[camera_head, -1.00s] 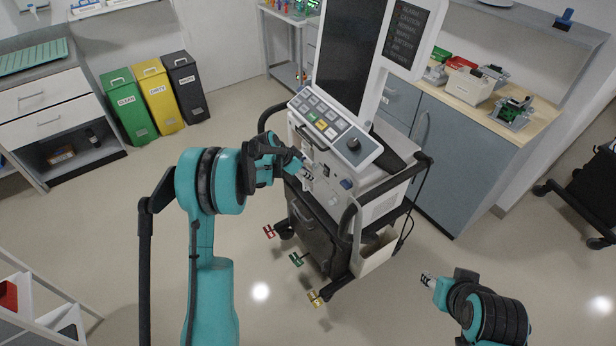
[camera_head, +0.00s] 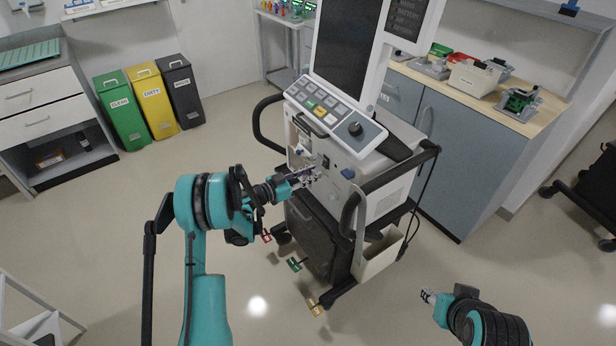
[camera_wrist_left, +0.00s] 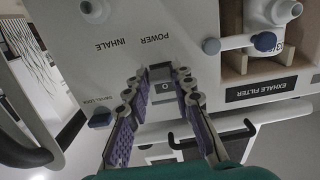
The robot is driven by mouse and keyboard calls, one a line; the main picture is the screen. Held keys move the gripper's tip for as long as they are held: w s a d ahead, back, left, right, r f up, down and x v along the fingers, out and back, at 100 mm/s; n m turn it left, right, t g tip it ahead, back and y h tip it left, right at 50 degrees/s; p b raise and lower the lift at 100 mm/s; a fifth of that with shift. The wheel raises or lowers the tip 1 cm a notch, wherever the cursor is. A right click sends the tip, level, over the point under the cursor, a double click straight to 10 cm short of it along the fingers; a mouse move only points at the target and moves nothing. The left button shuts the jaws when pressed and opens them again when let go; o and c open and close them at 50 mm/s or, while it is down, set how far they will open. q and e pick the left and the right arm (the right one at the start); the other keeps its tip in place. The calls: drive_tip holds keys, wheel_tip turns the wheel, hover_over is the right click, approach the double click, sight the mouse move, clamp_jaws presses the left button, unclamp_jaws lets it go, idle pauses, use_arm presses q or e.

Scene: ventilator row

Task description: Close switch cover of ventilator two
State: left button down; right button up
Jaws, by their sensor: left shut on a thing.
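The ventilator (camera_head: 350,150) stands in the middle of the head view, with a dark screen and a button panel above its pale front. In the left wrist view its front panel appears upside down, with the label POWER beside a small dark switch piece (camera_wrist_left: 162,72). My left gripper (camera_head: 312,174) is at this front panel. The cover's exact outline is hard to make out between the fingertips. My right gripper (camera_head: 427,297) is low at the right, away from the ventilator; its jaw opening is unclear.
The exhale filter housing (camera_wrist_left: 268,40) and a blue knob (camera_wrist_left: 101,118) flank the switch. A black handle (camera_head: 380,190) and a pale bin (camera_head: 378,258) are on the ventilator's right.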

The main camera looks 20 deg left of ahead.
use_arm(q)
drive_tip(key=shift+w+d+f+t+h, duration=0.4)
drive_tip(key=shift+t+h, duration=0.3)
drive_tip(key=shift+t, duration=0.1)
drive_tip(key=c, duration=1.3)
unclamp_jaws()
drive_tip(key=v, duration=1.2)
drive_tip(key=shift+f, duration=0.2)
drive_tip(key=shift+w, duration=0.1)
